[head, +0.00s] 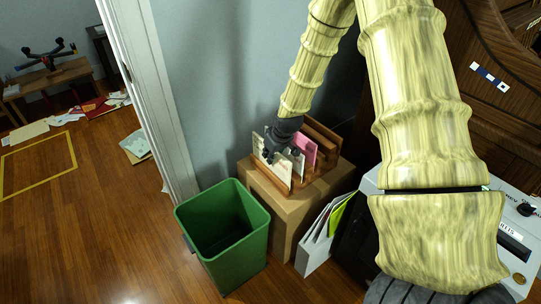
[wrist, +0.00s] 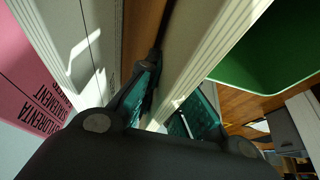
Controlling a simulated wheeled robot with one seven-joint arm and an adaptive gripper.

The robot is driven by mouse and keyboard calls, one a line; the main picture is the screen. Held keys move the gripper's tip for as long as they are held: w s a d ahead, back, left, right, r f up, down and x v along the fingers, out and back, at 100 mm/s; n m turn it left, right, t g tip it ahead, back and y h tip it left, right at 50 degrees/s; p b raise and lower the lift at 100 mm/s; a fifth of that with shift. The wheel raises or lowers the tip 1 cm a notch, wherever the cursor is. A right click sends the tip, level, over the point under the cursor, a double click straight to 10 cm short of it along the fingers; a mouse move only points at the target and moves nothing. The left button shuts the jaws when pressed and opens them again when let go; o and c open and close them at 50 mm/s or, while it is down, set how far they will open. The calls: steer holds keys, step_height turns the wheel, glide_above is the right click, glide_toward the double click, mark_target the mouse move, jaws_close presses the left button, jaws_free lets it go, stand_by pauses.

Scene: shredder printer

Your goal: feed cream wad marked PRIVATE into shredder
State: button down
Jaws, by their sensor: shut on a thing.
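My gripper (head: 281,151) is down at a wooden rack (head: 322,133) of upright paper wads. In the wrist view its fingers (wrist: 168,108) are shut on a thick cream wad (wrist: 215,45), one on each side. This wad (head: 277,174) also shows in the head view, upright at the rack's front left. I cannot read any PRIVATE mark on it. A pink wad (head: 305,145) stands behind; in the wrist view the pink wad (wrist: 35,95) bears black print. A pale grey machine (head: 511,213) with a dark slot, apparently the shredder, is at the right, partly behind my arm.
The rack stands on a cardboard box (head: 291,213). An open green bin (head: 224,232) is to its left, and white and lime folders (head: 325,235) lean at its right. A wall and white door frame (head: 150,95) are behind. Floor at left is mostly clear, with scattered papers (head: 134,146).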

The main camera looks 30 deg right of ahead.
steer(key=shift+r, duration=0.1)
step_height(320, 180, up, 10)
steer(key=p, duration=0.9)
steer(key=shift+r, duration=0.25)
